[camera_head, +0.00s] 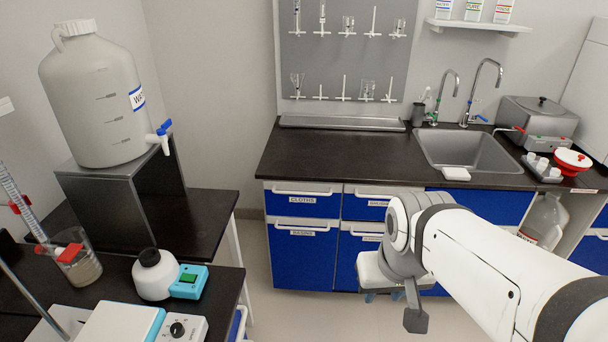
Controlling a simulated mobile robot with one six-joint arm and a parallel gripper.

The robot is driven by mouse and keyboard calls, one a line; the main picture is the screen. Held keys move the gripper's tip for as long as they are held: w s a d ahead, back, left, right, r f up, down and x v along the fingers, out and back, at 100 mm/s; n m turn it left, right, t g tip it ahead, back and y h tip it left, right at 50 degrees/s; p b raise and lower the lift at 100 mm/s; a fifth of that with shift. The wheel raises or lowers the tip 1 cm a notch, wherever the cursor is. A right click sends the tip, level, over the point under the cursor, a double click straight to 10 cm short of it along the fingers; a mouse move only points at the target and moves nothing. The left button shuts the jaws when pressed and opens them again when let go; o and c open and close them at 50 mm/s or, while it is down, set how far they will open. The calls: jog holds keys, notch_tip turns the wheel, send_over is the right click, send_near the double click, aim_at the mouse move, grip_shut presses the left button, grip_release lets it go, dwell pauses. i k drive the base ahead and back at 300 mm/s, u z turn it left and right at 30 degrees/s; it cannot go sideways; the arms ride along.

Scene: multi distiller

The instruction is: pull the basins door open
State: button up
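The blue cabinet under the dark counter has drawers above and doors below, all with white handles. The lower left door (301,262) is shut, with a handle (302,224) along its top and a small label (302,232) too small to read surely. The door to its right (350,262) looks shut, partly covered by my arm. I cannot tell which door is the basins door. My arm reaches in from the right, and my gripper (402,300) hangs low in front of the cabinet, right of the lower left door. A grey finger shows; its opening is unclear.
The sink (465,165) with taps is in the counter (380,165). Clear floor (262,275) lies between bench and cabinet.

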aim_at(303, 250)
jog(key=z, duration=0.05)
jog(key=i, duration=0.85)
jog(key=z, duration=0.15)
